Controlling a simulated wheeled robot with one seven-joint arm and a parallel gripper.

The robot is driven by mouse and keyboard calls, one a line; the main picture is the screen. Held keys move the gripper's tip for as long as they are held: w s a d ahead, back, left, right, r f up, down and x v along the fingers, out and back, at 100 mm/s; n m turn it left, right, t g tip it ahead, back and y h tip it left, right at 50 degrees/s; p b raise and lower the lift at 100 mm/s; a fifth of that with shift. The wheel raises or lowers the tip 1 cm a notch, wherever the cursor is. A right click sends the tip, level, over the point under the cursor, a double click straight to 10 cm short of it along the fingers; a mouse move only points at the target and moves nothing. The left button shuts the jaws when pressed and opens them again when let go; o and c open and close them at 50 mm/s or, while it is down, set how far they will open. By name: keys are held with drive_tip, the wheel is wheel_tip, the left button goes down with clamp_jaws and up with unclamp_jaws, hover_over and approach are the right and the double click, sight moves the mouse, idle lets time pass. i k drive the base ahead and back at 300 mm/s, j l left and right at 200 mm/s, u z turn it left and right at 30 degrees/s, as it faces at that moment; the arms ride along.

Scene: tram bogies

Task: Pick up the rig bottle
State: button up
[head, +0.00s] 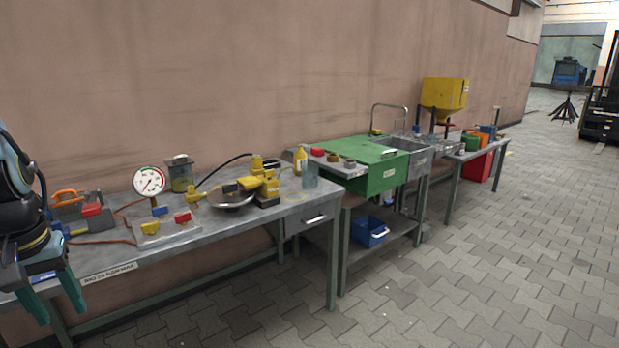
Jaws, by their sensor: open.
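I cannot tell for sure which thing is the rig bottle. A yellow bottle (300,160) stands upright near the far right end of the grey workbench (120,250). A clear glass-like container (310,178) stands just in front of it. A squat jar (180,173) with greenish contents stands by the wall, right of a round pressure gauge (149,181). My gripper (54,300) is at the left edge, with its teal fingers pointing down, open and empty. It is near the bench's front left edge, well left of these containers and touching none of them.
Yellow valve fittings (262,185), a shallow metal dish (231,201) and a board with red and yellow blocks (165,228) crowd the bench. A green cabinet (370,165) with a sink adjoins it. A blue crate (369,232) sits on its lower shelf. The paved floor (460,270) is clear.

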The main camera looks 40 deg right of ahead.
sight(300, 157)
drive_tip(key=l+u, duration=0.1)
drive_tip(key=u, duration=0.8)
drive_tip(key=k+l+u, duration=0.2)
drive_tip(key=l+u, duration=0.3)
drive_tip(key=l, duration=0.15)
drive_tip(key=k+l+u, duration=0.3)
drive_tip(key=l+u, duration=0.2)
drive_tip(key=k+l+u, duration=1.05)
drive_tip(key=k+u, duration=0.4)
drive_tip(key=k, duration=1.85)
drive_tip(key=k+l+z, duration=0.1)
drive_tip(key=k, duration=0.4)
drive_tip(key=k+l+z, duration=0.15)
drive_tip(key=k+l, duration=0.2)
drive_tip(key=k, duration=0.15)
drive_tip(key=i+l, duration=0.1)
drive_tip(key=l, duration=0.4)
